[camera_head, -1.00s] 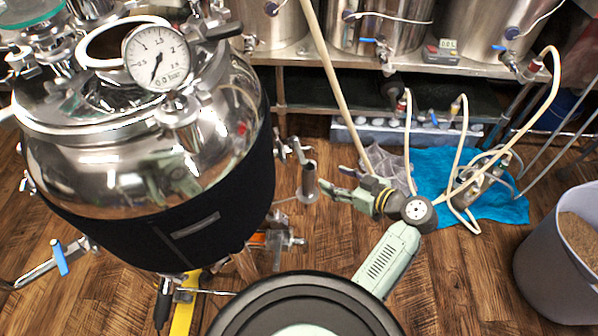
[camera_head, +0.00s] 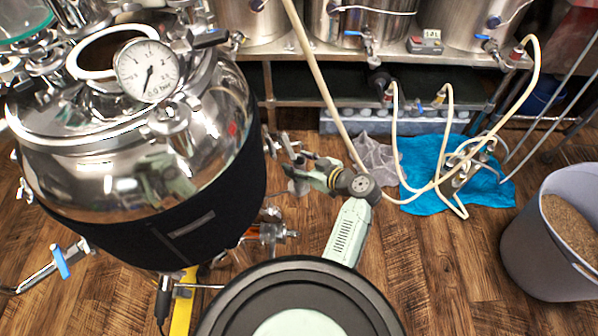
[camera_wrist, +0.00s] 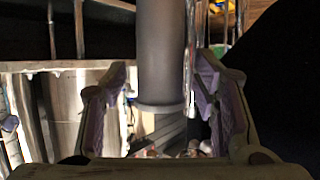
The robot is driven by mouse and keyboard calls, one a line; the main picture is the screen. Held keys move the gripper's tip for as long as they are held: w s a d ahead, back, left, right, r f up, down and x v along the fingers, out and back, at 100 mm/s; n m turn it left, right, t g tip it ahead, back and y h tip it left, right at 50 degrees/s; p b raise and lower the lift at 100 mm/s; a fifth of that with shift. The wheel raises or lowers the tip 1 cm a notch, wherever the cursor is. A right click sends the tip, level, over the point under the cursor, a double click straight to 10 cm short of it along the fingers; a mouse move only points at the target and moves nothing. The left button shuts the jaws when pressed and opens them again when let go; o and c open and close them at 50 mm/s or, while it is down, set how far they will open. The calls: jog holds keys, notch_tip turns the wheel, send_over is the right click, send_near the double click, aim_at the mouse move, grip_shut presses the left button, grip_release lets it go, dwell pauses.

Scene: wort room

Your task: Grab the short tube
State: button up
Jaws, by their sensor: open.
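The short tube (camera_wrist: 160,55) is a grey metal cylinder with a flanged rim at its lower end in the wrist view. It is between the two fingers of my gripper (camera_wrist: 160,106), with gaps visible on both sides. In the head view the tube (camera_head: 298,184) is a small dark cylinder beside the big steel tank, partly hidden by my gripper (camera_head: 303,168). My gripper is open around or right in front of the tube; I cannot tell the exact depth.
The steel tank (camera_head: 130,150) with its black jacket and gauge (camera_head: 148,70) stands close left of my gripper. Valves and pipes (camera_head: 268,232) stick out below. A blue cloth (camera_head: 440,175) with hoses lies on the floor to the right, near a grain bin (camera_head: 535,245).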

jog(key=shift+c, duration=0.4)
grip_shut()
